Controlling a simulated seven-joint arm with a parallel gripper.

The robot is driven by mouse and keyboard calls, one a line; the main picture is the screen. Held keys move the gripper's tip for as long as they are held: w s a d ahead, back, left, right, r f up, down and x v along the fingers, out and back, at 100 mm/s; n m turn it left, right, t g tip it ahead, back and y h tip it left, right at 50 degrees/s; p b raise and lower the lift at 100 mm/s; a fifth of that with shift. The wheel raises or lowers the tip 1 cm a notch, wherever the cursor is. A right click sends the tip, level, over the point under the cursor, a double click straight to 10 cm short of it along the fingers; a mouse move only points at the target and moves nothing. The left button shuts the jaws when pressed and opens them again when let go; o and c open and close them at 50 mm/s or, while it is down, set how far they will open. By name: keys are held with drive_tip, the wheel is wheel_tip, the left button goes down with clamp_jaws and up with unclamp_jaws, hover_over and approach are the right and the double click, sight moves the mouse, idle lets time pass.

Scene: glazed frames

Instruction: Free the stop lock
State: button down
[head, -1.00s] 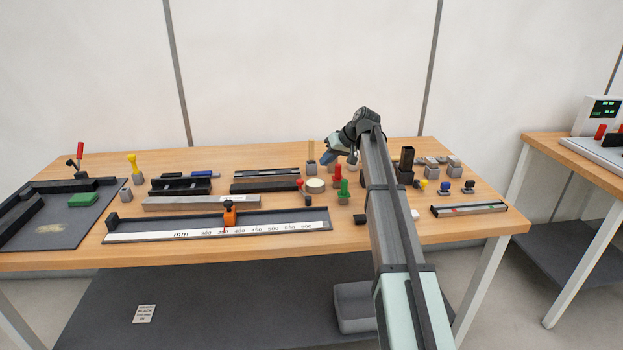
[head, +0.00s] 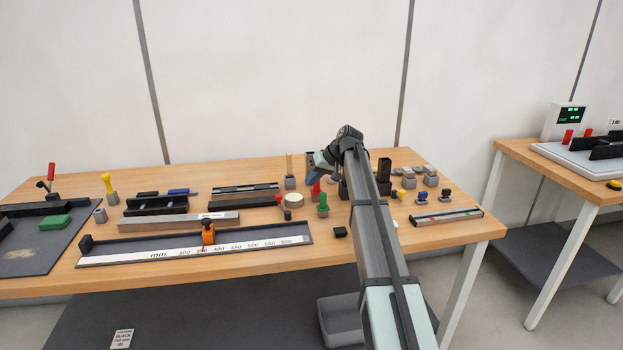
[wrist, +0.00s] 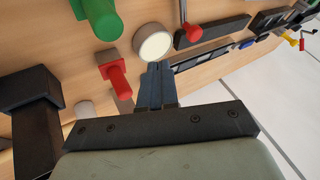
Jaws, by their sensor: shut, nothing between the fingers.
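An orange stop (head: 208,234) with a dark knob on top stands on the long ruler rail (head: 130,256), at the front left of the bench. Whether its lock is tight or loose cannot be told. My gripper (head: 316,174) is above the back middle of the bench, right of the stop and well away from it. In the wrist view my gripper (wrist: 155,75) shows its blue-grey fingers shut together and empty, pointing toward a round cream disc (wrist: 152,42). The stop is not recognisable in the wrist view.
A green peg (head: 323,205) and a red peg (wrist: 120,80) stand near my gripper. A grey bar (head: 180,222) lies behind the rail. A tall black holder (head: 384,170) stands to the right. A dark tray (head: 40,250) with a green block is at the left.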

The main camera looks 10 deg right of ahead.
drive_tip(key=x, duration=0.6)
drive_tip(key=shift+a+f, duration=0.1)
drive_tip(key=a, duration=0.3)
drive_tip(key=shift+f, duration=0.25)
drive_tip(key=shift+a, duration=0.65)
